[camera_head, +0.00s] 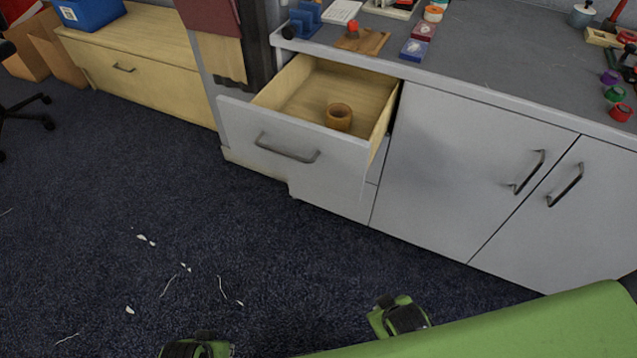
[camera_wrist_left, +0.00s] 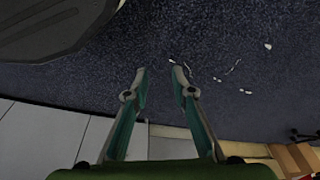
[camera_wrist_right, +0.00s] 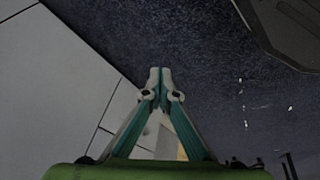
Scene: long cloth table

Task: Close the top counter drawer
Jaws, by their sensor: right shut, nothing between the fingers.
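The top counter drawer (camera_head: 300,138) is pulled out from the grey counter. Its white front has a dark bar handle (camera_head: 287,149). A round wooden cup (camera_head: 339,117) stands inside the drawer's wooden box, near the front. My left gripper (camera_wrist_left: 159,72) is open and empty in the left wrist view, with dark carpet beyond its fingertips. My right gripper (camera_wrist_right: 160,72) is shut with nothing between its fingertips, beside white cabinet fronts in the right wrist view. Neither gripper touches the drawer. The head view shows green parts of my arms at the bottom, but no fingertips.
White cabinet doors (camera_head: 462,165) with bar handles stand right of the drawer. The counter top (camera_head: 490,65) carries several small items. A low wooden cabinet (camera_head: 135,70) stands at the back left, with a blue box (camera_head: 90,14) on it. Carpet (camera_head: 190,225) with white scraps lies open in front.

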